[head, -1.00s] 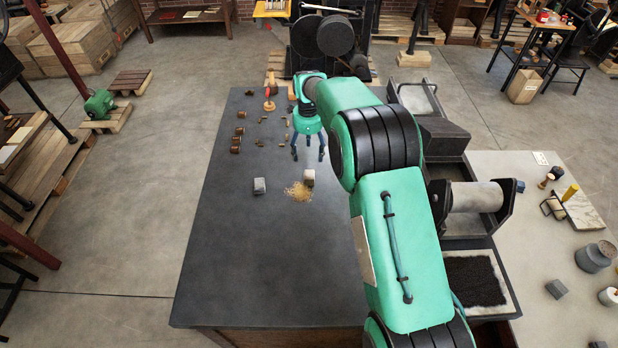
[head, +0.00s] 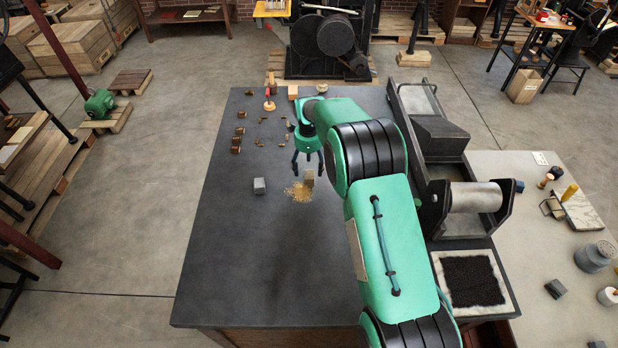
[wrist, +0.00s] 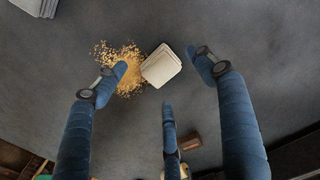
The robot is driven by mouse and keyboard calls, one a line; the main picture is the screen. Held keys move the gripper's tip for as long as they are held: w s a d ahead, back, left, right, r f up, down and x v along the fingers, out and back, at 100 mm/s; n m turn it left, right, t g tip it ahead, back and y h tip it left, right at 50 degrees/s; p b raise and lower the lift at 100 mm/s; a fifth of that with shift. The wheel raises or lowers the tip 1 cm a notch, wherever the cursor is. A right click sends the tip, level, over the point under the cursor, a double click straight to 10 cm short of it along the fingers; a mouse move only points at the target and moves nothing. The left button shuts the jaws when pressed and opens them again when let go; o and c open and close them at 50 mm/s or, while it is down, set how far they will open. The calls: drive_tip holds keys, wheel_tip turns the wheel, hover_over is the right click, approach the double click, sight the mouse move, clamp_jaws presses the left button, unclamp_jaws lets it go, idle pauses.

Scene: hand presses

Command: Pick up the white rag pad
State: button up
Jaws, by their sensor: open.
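The white rag pad (wrist: 161,65) is a small pale block with rounded edges. In the wrist view it lies on the dark table just beyond my fingertips, between the two outer fingers and not touching them. In the head view the pad (head: 308,177) shows just below my gripper (head: 308,166), partly shaded. My gripper, seen in the wrist view (wrist: 163,80), is open and empty, with its blue fingers spread. The head view does not show clearly how high the fingertips are above the table.
A patch of yellow-brown crumbs (wrist: 120,67) lies beside the pad. A grey block (head: 259,186) stands to the left. Small brown pieces (head: 240,131) lie at the far end of the table. A press with a roller (head: 476,197) stands to the right. The near table is clear.

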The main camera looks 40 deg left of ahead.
sight(309, 174)
drive_tip(key=shift+f, duration=0.15)
drive_tip(key=shift+d+f+p, duration=0.15)
drive_tip(key=shift+f+p, duration=0.2)
drive_tip(key=shift+f, duration=2.15)
drive_tip(key=shift+c, duration=0.6)
drive_tip(key=c, duration=1.2)
